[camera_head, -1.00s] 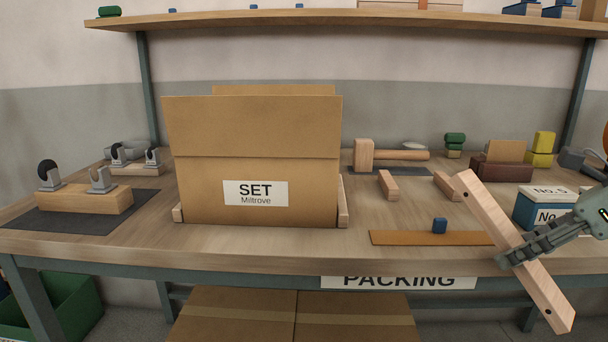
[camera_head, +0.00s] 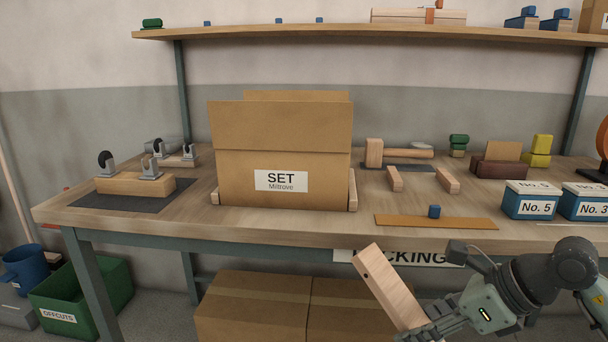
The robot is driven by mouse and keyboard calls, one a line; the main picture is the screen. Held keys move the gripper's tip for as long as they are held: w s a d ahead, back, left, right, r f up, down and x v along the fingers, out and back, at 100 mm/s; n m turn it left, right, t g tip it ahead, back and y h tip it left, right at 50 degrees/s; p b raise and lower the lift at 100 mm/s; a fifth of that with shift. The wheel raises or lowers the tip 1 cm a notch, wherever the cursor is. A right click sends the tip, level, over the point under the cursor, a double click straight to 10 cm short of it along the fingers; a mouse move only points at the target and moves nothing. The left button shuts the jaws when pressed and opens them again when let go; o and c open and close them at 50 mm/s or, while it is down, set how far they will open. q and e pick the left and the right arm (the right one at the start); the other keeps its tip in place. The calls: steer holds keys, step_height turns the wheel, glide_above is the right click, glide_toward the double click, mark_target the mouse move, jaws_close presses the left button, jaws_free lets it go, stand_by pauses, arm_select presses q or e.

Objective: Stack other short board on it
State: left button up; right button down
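My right gripper (camera_head: 418,334) comes in from the lower right and is shut on a pale wooden board (camera_head: 388,287) with a dark hole near its upper end. The board is tilted in front of the bench's front edge, and its lower end is hidden by the gripper or out of frame. At the bench's left, a wooden board with casters (camera_head: 135,184) lies on a dark mat. A similar board with casters (camera_head: 178,161) lies behind it. My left gripper is not in view.
A cardboard box labelled SET (camera_head: 282,145) stands mid-bench, with pale wood showing beside its base.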

mark_target(410, 312)
steer(key=shift+w+r, duration=0.1)
steer(key=shift+r+p, duration=0.7)
steer(key=shift+r, duration=1.2)
